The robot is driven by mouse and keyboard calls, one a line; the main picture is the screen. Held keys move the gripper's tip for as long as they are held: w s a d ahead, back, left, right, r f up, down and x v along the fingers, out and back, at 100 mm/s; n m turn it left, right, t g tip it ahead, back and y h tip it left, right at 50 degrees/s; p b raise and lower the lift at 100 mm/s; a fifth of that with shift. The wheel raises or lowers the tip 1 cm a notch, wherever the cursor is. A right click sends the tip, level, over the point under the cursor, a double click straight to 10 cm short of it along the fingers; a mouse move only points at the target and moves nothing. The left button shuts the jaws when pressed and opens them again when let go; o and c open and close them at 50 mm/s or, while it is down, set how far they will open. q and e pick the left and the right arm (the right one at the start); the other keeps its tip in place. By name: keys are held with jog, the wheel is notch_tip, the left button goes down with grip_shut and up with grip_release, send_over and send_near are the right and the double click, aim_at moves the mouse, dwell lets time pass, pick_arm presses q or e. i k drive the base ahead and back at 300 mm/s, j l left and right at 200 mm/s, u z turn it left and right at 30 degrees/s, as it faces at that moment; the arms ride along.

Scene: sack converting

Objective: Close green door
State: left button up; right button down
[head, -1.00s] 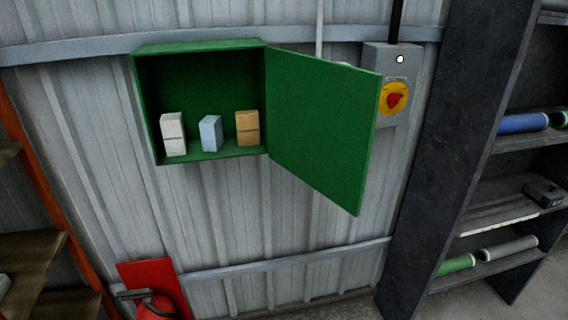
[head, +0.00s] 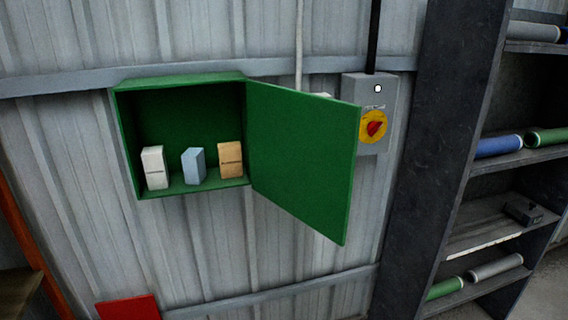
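The green door (head: 302,160) is hinged on the right edge of a green wall cabinet (head: 180,84) and stands wide open, swung out to the right. Inside, on the cabinet floor, stand a white box (head: 154,168), a light blue box (head: 194,166) and a tan box (head: 230,160). Neither of my grippers shows in the head view.
A grey switch box (head: 351,90) with a yellow and red rotary switch (head: 373,126) is on the wall just right of the door. A dark shelf unit (head: 440,150) with several rolls stands at right. A red panel (head: 128,307) is low at left.

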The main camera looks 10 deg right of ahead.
aim_at(303, 144)
jog(key=i+l+u, duration=0.1)
jog(key=u, duration=0.3)
jog(key=l+u, duration=0.2)
jog(key=u, duration=0.25)
jog(key=i+l+u, duration=0.1)
jog(key=l+u, duration=0.15)
jog(key=u, duration=0.15)
jog(key=l+u, duration=0.3)
jog(key=l, duration=0.6)
jog(key=l+u, duration=0.3)
jog(key=l, duration=0.65)
jog(key=k+l, duration=0.1)
jog(key=l, duration=0.7)
